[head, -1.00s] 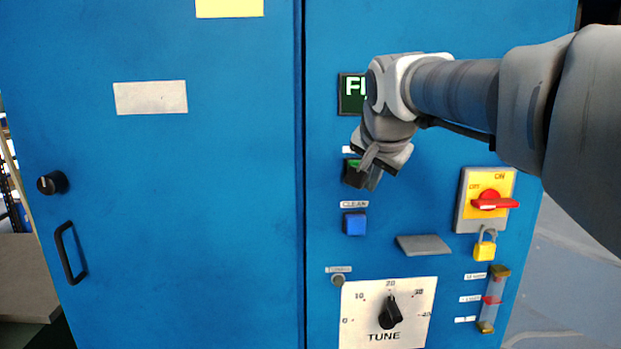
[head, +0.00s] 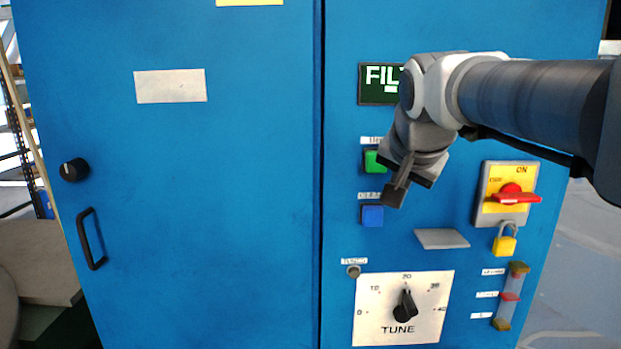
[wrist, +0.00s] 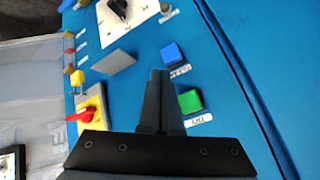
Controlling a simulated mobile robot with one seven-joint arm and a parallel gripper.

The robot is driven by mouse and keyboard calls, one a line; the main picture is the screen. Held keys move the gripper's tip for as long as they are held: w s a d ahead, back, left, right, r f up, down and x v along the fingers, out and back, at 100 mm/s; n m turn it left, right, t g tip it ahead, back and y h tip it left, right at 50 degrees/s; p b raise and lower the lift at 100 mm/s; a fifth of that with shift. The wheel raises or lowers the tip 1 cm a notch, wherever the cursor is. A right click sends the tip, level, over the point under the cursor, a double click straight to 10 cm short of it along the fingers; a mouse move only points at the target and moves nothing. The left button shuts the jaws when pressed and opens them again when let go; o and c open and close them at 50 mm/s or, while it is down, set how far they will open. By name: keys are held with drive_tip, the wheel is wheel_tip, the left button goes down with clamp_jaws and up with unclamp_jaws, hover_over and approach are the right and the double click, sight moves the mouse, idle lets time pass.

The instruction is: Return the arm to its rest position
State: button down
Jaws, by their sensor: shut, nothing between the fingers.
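My gripper (head: 396,192) is shut and empty. In the head view it hangs at the end of my arm in front of the right half of a blue cabinet (head: 250,200), its fingers pointing down. It appears just right of a green button (head: 373,162) and a blue button (head: 372,215). In the wrist view my shut fingers (wrist: 160,80) point up the picture, between the blue button (wrist: 172,53) and the green button (wrist: 190,101) on one side and the panel on the other. I cannot tell how far the fingertips are from the panel.
The panel has a display (head: 380,78), partly hidden by my arm, a red rotary switch (head: 516,197), a yellow padlock (head: 504,245), a grey ledge (head: 441,239) and a TUNE dial (head: 405,308). The left door has a black handle (head: 88,240). Open floor (head: 575,285) lies at right.

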drive_tip(key=s+f+n+g, duration=0.1)
drive_tip(key=s+f+n, duration=0.2)
drive_tip(key=s+f, duration=0.5)
drive_tip(key=s+f+n+g, duration=0.1)
drive_tip(key=s+f+n, duration=0.3)
drive_tip(key=s+f, duration=0.4)
drive_tip(key=s, duration=0.5)
drive_tip(key=shift+s+a+f+g+y, duration=0.15)
drive_tip(key=shift+f+g+y, duration=0.25)
drive_tip(key=c, duration=1.6)
unclamp_jaws()
